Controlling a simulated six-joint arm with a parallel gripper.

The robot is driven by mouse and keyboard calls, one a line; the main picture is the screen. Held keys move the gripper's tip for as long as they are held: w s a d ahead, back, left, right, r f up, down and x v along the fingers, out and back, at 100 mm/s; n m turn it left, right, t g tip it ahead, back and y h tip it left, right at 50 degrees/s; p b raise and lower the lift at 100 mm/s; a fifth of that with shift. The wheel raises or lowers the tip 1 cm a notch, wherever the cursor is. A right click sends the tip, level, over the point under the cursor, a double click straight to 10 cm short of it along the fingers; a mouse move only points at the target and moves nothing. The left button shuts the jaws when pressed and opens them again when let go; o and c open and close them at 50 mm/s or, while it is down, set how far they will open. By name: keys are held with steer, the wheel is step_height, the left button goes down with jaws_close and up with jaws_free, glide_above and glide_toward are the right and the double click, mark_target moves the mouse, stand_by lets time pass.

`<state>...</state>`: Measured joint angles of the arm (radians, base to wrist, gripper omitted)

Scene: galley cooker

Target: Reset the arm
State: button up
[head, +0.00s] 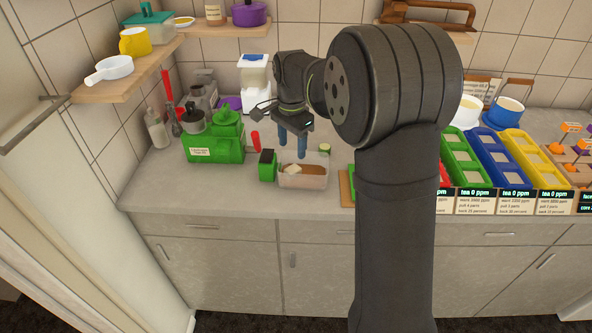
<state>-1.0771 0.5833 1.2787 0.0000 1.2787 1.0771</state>
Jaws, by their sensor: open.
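My gripper (292,145) points down over the counter, left of my large dark arm. Its two blue fingers are apart, with nothing visible between them. The fingertips are above or just behind a clear container (303,182) with brown contents and a pale piece in it. I cannot tell the exact gap between fingertips and container. My arm hides part of the counter and wall to the right.
A green box (268,165) touches or nearly touches the container's left side. A green appliance (215,145) stands further left. Blue (496,160) and yellow (530,155) trays stand at right. A shelf (130,85) overhangs at left. The front-left counter (175,185) is clear.

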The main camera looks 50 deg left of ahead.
step_height(320, 180, up, 10)
glide_above(292, 171)
steer(key=shift+d, duration=0.1)
steer(key=shift+f, duration=0.1)
step_height(292, 171, down, 17)
steer(key=shift+f, duration=0.2)
steer(key=shift+r, duration=0.1)
stand_by(0.5)
steer(key=shift+r, duration=0.1)
